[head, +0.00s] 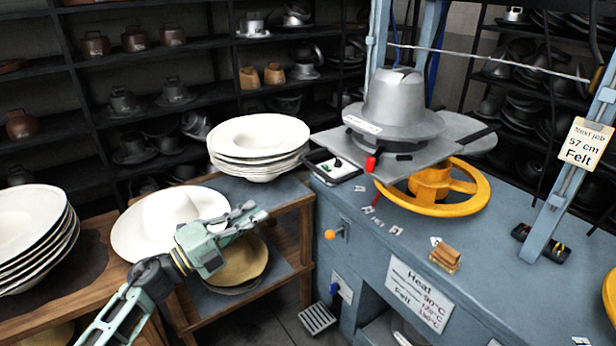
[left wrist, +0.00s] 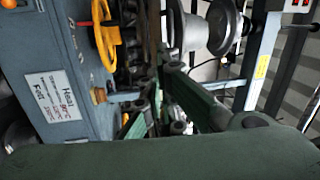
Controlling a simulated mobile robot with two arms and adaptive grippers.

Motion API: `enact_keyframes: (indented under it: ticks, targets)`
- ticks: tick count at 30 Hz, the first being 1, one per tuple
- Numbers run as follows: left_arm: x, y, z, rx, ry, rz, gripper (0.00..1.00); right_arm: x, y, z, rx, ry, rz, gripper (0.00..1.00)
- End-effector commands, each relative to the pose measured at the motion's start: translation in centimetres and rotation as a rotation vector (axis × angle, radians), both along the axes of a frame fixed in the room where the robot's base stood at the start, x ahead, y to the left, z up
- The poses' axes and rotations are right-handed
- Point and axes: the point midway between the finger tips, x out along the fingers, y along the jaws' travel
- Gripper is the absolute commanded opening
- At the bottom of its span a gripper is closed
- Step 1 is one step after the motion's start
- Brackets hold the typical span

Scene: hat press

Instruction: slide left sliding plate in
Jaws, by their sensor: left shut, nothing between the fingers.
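A grey metal sliding plate (head: 440,150) sits on the blue press in the head view, under a grey hat-shaped mould (head: 398,103). A red knob (head: 371,163) is at its front left edge. Whether the plate is fully in or out is hard to tell. My left gripper (head: 256,214) is shut and empty, left of the press and in front of the white felt hats, well apart from the plate and knob. In the left wrist view, green linkage parts and the press show sideways. My right gripper is not in view.
A yellow handwheel (head: 470,187) is below the plate. The blue press bench (head: 500,250) carries a wooden block (head: 445,256) and a small tray (head: 331,166). A stack of white hats (head: 258,142) stands left of the press; a large white hat (head: 142,228) lies nearer my arm.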

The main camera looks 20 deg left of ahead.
Motion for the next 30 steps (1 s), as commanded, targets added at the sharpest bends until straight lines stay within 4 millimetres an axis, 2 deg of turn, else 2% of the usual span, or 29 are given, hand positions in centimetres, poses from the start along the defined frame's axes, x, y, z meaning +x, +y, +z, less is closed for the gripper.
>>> enact_keyframes:
  ticks: [1,3,8,14,21,30]
  targets:
    - [-0.4,-0.6,1.6,0.033,-0.031,-0.024,0.0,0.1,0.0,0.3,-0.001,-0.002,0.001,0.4]
    - [-0.6,-1.2,2.7,0.06,-0.056,-0.045,0.0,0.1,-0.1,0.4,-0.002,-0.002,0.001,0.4]
    - [0.2,-2.0,3.5,0.068,-0.066,-0.05,0.0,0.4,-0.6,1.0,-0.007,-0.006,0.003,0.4]
    - [3.2,-4.4,4.5,0.063,-0.066,-0.05,0.0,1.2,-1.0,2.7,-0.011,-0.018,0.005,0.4]
    - [7.2,-7.4,5.4,0.062,-0.063,-0.048,0.0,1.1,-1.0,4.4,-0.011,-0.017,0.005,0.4]
    - [9.8,-9.5,5.7,0.065,-0.062,-0.049,0.0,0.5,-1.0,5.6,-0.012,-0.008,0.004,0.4]
